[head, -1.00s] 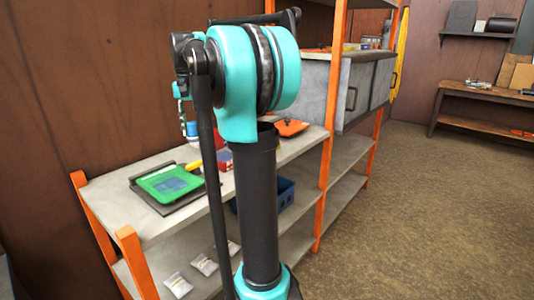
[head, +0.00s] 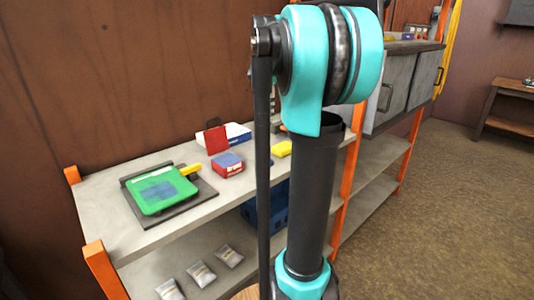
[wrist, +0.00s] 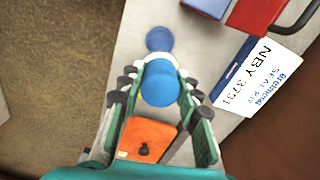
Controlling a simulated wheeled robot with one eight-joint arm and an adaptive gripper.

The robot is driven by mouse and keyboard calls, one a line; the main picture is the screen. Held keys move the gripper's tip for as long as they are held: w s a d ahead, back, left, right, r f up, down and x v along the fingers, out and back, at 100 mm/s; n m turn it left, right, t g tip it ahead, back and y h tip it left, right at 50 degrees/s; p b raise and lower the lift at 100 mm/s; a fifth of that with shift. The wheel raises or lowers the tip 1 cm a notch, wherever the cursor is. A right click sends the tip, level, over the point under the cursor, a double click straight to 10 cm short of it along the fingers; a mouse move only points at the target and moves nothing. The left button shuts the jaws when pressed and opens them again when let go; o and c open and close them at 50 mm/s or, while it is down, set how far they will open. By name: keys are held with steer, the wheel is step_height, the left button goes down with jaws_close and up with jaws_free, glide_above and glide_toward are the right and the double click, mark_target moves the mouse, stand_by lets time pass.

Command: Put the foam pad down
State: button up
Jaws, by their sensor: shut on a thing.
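A round blue piece (wrist: 160,90), which I take to be the foam pad, sits between the fingertips of my gripper (wrist: 160,75) in the wrist view. The fingers are shut on its two sides. It is over the grey shelf top (wrist: 123,55); I cannot tell whether it touches the surface. A second round blue thing (wrist: 158,38) shows just beyond it. In the head view my own arm hides the gripper and the held piece.
An orange thing with a black knob (wrist: 147,138) shows between the fingers. In the head view a green case (head: 160,190) lies on the shelf's left part.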

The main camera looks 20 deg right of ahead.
step_height(320, 180, down, 15)
steer(key=shift+r, duration=0.1)
stand_by(0.4)
steer(key=o, duration=1.2)
step_height(320, 180, up, 12)
steer(key=shift+r, duration=0.1)
